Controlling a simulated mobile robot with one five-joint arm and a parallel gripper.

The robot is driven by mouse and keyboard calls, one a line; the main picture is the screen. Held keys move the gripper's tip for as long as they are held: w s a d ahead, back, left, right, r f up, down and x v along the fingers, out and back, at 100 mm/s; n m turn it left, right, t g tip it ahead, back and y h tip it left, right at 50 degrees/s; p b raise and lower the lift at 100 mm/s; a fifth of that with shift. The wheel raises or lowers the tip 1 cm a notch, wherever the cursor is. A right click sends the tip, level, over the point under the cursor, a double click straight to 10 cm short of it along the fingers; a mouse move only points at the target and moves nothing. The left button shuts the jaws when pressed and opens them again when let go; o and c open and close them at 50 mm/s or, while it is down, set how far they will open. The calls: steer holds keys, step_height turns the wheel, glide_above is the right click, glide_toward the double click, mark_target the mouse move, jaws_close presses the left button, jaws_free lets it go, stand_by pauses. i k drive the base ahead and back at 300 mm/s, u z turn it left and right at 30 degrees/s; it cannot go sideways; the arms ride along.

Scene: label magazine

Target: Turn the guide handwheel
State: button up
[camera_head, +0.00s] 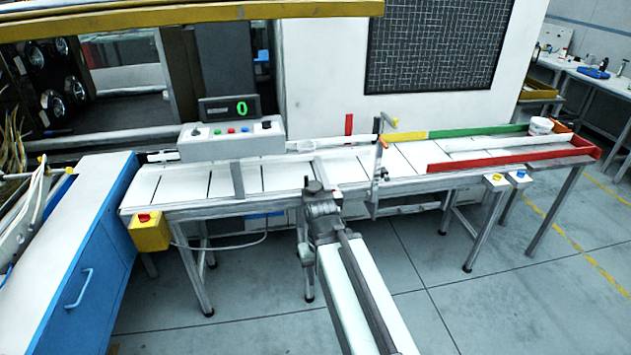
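My gripper (320,193) is at the end of my arm, over the front edge of the white conveyor table, near its middle. It is small and dark here, and I cannot tell whether its fingers are open or shut or touch anything. No handwheel stands out clearly; one could be hidden behind my gripper. To the right of my gripper, an upright metal post (377,178) stands at the table's front edge with an orange part (382,142) at its top.
The white conveyor table (178,187) runs across the view, with red (480,159) and green (478,131) rails at right. A control box (228,143) with a display reading 0 stands behind it. A yellow button box (149,232) hangs at front left beside a blue cabinet (75,250). Floor in front is clear.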

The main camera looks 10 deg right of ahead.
mark_target(313, 187)
steer(key=z, duration=0.15)
steer(key=i, duration=1)
steer(key=u, duration=0.05)
